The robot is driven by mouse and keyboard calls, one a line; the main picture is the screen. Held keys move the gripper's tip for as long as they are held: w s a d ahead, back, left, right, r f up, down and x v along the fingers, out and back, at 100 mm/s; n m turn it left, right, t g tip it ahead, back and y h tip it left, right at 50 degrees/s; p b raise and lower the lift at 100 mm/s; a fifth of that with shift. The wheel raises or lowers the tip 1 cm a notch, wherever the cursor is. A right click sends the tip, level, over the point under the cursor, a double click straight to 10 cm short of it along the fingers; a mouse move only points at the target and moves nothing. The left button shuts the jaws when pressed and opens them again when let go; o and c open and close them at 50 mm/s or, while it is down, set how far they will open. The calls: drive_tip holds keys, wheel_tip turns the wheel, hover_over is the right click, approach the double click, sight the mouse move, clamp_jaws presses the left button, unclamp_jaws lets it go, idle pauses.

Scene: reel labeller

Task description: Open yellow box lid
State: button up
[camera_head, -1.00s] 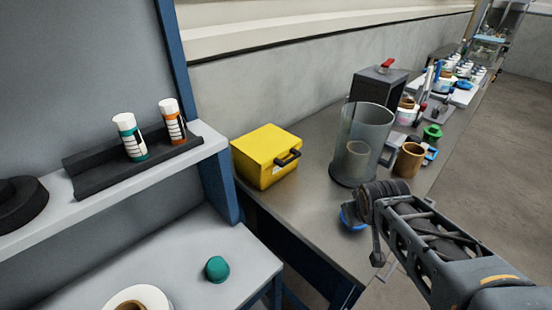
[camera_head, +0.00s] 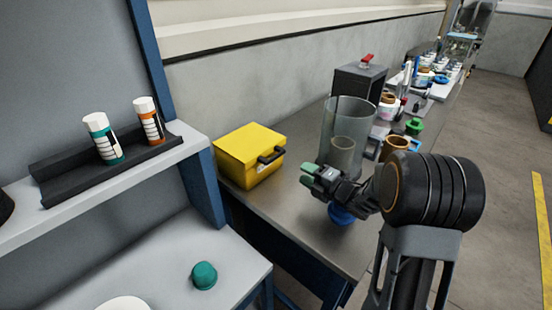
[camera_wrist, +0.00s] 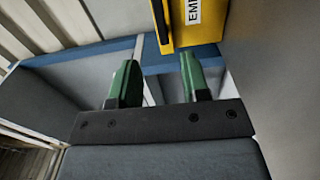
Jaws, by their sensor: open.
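The yellow box (camera_head: 243,157) stands on the grey workbench with its lid shut. A black handle (camera_head: 271,155) is on its front side, facing my arm. My gripper (camera_head: 306,174) is to the right of the box, apart from it, with its green fingertips pointing left toward it. In the wrist view the gripper (camera_wrist: 156,82) shows two green fingers spread with nothing between them. The yellow box (camera_wrist: 196,24) shows at the top of that view, with a white label and part of the black handle.
A clear cylinder (camera_head: 347,120) stands just behind my gripper, and a blue object (camera_head: 342,215) lies below it on the workbench (camera_head: 290,215). A shelf with two bottles (camera_head: 103,138) and a lower table with a teal cap (camera_head: 204,276) are at left.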

sight(277, 158)
drive_tip(key=p+x, duration=0.2)
drive_tip(key=x, duration=1.1)
drive_tip(key=shift+a, duration=0.1)
clamp_jaws()
